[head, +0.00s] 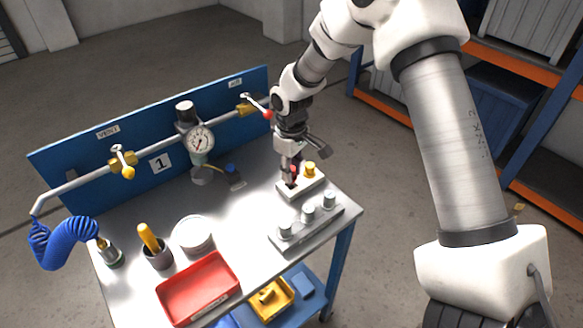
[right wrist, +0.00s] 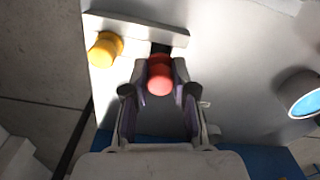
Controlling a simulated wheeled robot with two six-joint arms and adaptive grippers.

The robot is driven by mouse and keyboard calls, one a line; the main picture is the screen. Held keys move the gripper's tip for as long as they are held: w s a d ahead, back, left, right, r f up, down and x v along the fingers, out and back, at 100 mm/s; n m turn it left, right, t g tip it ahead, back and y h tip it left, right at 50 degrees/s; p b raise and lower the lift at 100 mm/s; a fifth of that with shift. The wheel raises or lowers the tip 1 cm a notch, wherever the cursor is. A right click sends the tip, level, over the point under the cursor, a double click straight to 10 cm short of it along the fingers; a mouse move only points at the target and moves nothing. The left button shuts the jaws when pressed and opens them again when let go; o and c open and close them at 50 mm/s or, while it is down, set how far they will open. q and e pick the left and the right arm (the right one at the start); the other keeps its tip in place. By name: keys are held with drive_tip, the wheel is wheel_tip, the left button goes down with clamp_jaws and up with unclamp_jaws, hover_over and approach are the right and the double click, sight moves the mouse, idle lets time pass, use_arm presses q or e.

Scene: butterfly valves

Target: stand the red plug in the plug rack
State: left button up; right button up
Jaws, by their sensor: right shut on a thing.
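The red plug (right wrist: 160,80) is between the fingers of my right gripper (right wrist: 158,72), which is shut on it. In the head view the right gripper (head: 291,174) is low over the plug rack (head: 313,186), a pale block near the table's right side, and only a little of the red plug (head: 293,169) shows. The wrist view shows the plug at a dark opening of the rack (right wrist: 135,29). I cannot tell how deep the plug sits. A yellow plug (head: 310,170) stands in the rack beside it; it also shows in the wrist view (right wrist: 105,49). My left gripper is not in view.
A metal block with three grey knobs (head: 306,226) is in front of the rack. A red tray (head: 198,288), a white round dish (head: 193,235) and a cup with a yellow handle (head: 157,255) stand to the left. A blue panel (head: 80,170) with pipe, gauge and valves stands behind.

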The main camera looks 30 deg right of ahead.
drive_tip(key=shift+r, duration=0.1)
drive_tip(key=shift+f+p, duration=0.25)
drive_tip(key=shift+p, duration=0.35)
idle(0.8)
drive_tip(key=shift+p, duration=0.35)
drive_tip(key=shift+s+f, duration=0.1)
drive_tip(key=shift+f, duration=0.1)
idle(0.4)
drive_tip(key=shift+f, duration=0.2)
drive_tip(key=shift+f, duration=0.25)
idle(0.3)
drive_tip(key=shift+f, duration=0.3)
idle(0.6)
